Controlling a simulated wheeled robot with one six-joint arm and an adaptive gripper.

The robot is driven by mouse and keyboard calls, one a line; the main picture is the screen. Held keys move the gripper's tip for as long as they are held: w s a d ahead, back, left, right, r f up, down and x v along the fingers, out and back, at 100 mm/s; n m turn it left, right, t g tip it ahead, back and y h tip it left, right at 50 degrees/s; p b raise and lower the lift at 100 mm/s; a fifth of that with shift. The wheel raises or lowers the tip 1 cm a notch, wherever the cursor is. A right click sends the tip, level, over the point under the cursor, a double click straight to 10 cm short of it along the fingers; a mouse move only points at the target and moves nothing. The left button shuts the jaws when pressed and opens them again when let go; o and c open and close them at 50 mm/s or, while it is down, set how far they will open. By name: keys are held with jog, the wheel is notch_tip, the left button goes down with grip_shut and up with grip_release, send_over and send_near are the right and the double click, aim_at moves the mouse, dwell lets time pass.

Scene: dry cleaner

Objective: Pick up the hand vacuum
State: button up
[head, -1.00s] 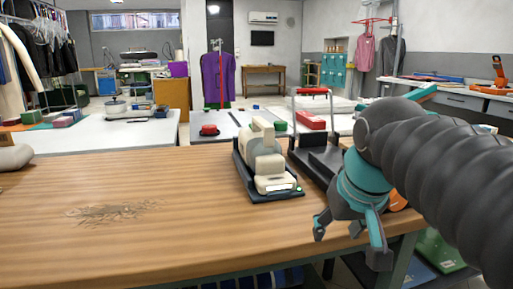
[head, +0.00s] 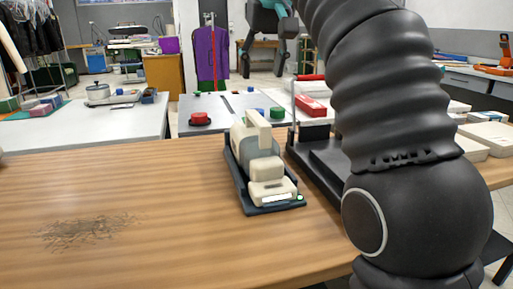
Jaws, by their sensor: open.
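The hand vacuum (head: 258,165), cream with a grey middle and a raised handle, sits on a dark dock (head: 229,170) on the wooden counter. A small green light shows at the dock's near right corner. My gripper (head: 265,68) is at the top of the head view, open and empty, fingers pointing down. It appears above and beyond the vacuum in the picture, clearly apart from it. My arm covers the right side of the view, and the vacuum is fully visible.
A dark stand with a metal frame (head: 294,104) is close to the vacuum's right, partly behind my arm. Red (head: 200,119) and green items lie on the grey tables behind. The wooden counter (head: 130,190) is clear to the left, with a scuffed patch.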

aim_at(257, 116)
jog(key=b+x, duration=0.1)
jog(key=x, duration=0.7)
jog(key=shift+a+b, duration=0.15)
jog(key=shift+b, duration=0.15)
jog(key=shift+d+b+x, duration=0.15)
jog(key=shift+b+x, duration=0.25)
jog(key=shift+x, duration=1)
jog(key=shift+d+b+x, duration=0.2)
jog(key=shift+b+x, duration=0.2)
jog(key=shift+x, duration=1)
grip_shut()
